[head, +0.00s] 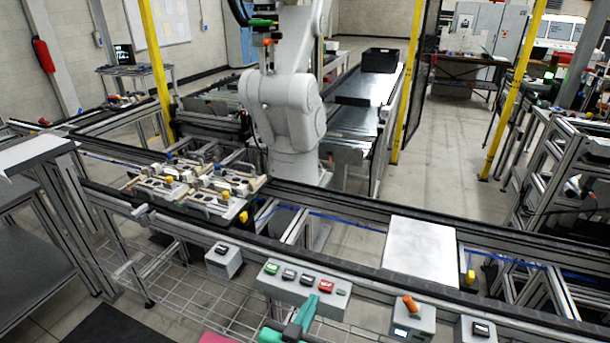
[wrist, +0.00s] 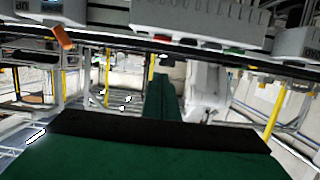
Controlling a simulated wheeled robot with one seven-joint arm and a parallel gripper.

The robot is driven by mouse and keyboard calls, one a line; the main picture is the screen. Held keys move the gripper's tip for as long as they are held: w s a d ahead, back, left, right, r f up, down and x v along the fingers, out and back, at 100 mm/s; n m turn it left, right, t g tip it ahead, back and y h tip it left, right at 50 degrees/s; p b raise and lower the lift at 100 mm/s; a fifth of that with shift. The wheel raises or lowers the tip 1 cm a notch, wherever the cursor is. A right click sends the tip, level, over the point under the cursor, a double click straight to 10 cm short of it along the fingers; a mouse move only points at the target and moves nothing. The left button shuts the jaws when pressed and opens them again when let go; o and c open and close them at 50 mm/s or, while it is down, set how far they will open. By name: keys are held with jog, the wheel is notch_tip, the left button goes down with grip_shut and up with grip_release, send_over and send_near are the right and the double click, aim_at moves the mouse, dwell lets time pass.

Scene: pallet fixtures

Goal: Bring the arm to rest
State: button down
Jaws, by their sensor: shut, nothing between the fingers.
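My gripper (head: 309,300) shows at the bottom middle of the head view, with teal fingers and a dark band. In the wrist view the green fingers (wrist: 160,90) lie together as one narrow strip, with nothing seen between them. It is in front of the conveyor's near rail, close to a grey button box (head: 302,287) with green, black and red buttons. Whether it touches the box cannot be told. The rest of my arm is mostly out of the head view.
A box with an orange switch (head: 410,304) is right of my gripper. A pallet with fixtures (head: 190,190) sits on the conveyor at left; a blank light plate (head: 419,250) lies at right. A white industrial arm (head: 290,110) stands behind. A wire shelf (head: 205,300) is below left.

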jog(key=s+a+f+n+y, duration=0.2)
jog(key=s+f+y, duration=0.1)
jog(key=s+f, duration=0.4)
jog(key=s+a+f+n+y, duration=0.2)
jog(key=s+f, duration=0.4)
jog(key=s, duration=0.4)
jog(key=s+d+r, duration=0.1)
jog(key=s, duration=0.8)
jog(key=s+d+r+t, duration=0.1)
jog(key=s, duration=0.8)
jog(key=shift+s+r+y, duration=0.2)
jog(key=shift+r+y, duration=0.15)
jog(key=shift+y, duration=0.05)
jog(key=shift+a, duration=0.1)
